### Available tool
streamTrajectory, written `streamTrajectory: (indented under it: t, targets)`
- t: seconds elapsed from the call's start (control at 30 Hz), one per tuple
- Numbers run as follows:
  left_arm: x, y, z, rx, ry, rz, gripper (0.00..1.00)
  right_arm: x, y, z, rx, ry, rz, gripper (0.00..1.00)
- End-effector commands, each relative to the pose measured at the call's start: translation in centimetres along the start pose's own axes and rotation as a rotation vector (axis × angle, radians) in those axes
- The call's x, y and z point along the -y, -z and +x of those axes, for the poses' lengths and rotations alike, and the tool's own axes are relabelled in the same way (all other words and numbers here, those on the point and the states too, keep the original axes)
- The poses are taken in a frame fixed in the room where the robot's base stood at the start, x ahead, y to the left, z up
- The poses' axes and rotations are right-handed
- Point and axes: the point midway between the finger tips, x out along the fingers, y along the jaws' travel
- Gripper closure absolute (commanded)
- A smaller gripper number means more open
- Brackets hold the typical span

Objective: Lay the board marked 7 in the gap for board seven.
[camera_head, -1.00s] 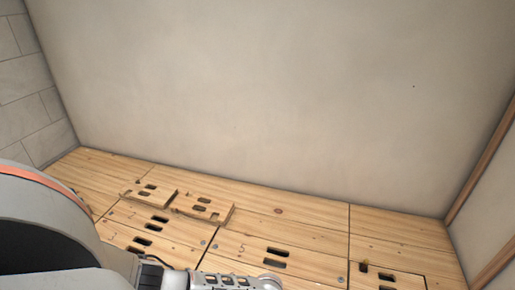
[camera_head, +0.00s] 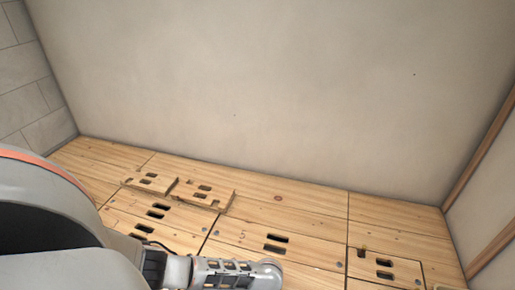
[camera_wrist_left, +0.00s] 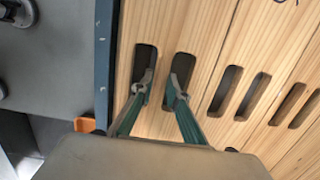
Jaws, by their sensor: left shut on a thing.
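My left gripper (camera_wrist_left: 160,92) shows in the left wrist view, its two fingers reaching into the twin slots of a pale wooden board (camera_wrist_left: 197,35). It is shut on the board, across the strip between the slots. No number is readable on this board, so I cannot tell its mark from the picture. In the head view the left gripper's fingers are not visible; a grey arm part lies at the bottom. No open gap for board seven is clearly visible. My right gripper is in neither view.
Slotted floorboards cover the floor, including one marked 5 (camera_head: 300,247). Two small slotted pieces (camera_head: 148,190) (camera_head: 215,193) with dark notched edges sit at the back left. A plain wall (camera_head: 290,90) closes the back. More slotted boards (camera_wrist_left: 283,75) lie right of the gripper.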

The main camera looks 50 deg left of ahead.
Motion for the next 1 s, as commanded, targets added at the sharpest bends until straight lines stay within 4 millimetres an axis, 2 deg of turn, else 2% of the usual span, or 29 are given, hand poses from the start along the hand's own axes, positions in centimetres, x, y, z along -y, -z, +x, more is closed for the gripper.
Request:
streamTrajectory:
  t: [0.3, 0.33, 0.4, 0.77, 0.87, 1.0]
  targets:
    - [0.1, 0.1, 0.2, -0.002, 0.002, 0.0, 1.0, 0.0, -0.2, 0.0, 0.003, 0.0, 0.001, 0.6]
    - [0.1, 0.2, 0.1, -0.002, 0.002, 0.0, 0.77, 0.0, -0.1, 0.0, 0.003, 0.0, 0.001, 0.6]
    - [0.1, 0.1, 0.1, -0.002, 0.003, 0.0, 0.66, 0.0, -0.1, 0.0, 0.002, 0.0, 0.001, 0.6]
    - [0.0, 0.0, 0.2, 0.0, -0.001, 0.0, 0.66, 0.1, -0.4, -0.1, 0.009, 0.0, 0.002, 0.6]
    - [0.0, 0.1, -0.4, -0.002, -0.001, 0.0, 0.66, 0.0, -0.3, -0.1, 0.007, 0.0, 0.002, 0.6]
    - [0.1, 0.1, -2.2, -0.003, 0.002, 0.002, 0.66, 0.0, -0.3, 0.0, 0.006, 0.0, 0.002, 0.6]
